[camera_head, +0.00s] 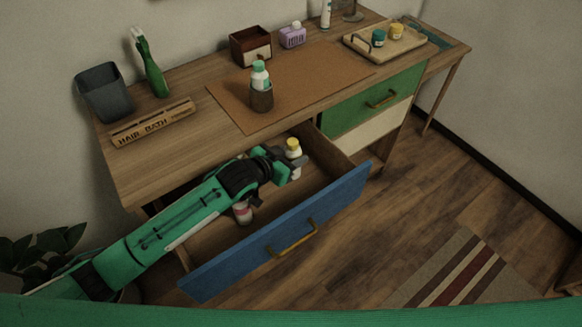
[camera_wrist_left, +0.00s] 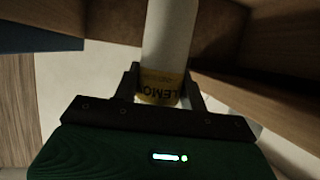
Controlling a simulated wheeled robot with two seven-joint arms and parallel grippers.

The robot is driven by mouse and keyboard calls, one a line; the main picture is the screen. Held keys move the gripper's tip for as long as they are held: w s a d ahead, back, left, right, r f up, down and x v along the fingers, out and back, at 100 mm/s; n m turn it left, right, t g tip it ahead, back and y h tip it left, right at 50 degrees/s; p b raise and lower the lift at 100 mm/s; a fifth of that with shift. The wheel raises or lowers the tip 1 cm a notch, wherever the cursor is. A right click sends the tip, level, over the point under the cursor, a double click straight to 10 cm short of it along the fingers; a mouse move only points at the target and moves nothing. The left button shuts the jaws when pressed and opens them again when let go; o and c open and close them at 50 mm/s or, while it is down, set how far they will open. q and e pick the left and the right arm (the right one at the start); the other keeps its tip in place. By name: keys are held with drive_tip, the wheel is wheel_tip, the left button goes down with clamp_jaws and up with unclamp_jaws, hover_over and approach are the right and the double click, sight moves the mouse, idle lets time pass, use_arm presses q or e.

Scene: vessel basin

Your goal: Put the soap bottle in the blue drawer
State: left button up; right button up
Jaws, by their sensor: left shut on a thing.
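A white bottle with a yellow cap (camera_head: 293,146) is held upright over or in the open blue drawer (camera_head: 270,236), near the drawer's back. My left gripper (camera_head: 291,168) is shut on it. In the left wrist view the white bottle (camera_wrist_left: 169,35) has a yellow label reading "LEMON" and sits between the fingers of my left gripper (camera_wrist_left: 163,92); I take it to be the soap bottle. I cannot tell whether its base touches the drawer floor. My right gripper is not in view.
A pale item with a reddish band (camera_head: 242,212) lies in the drawer, partly hidden by my left arm. The desk (camera_head: 185,150) carries a brown cup (camera_head: 261,99) holding a green-capped bottle, and a tray (camera_head: 403,50). The green drawer (camera_head: 365,101) is shut. The drawer's right part looks free.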

use_arm(q)
wheel_tip(320, 180, down, 6)
drive_tip(key=shift+r, duration=0.25)
drive_tip(key=shift+f, duration=0.25)
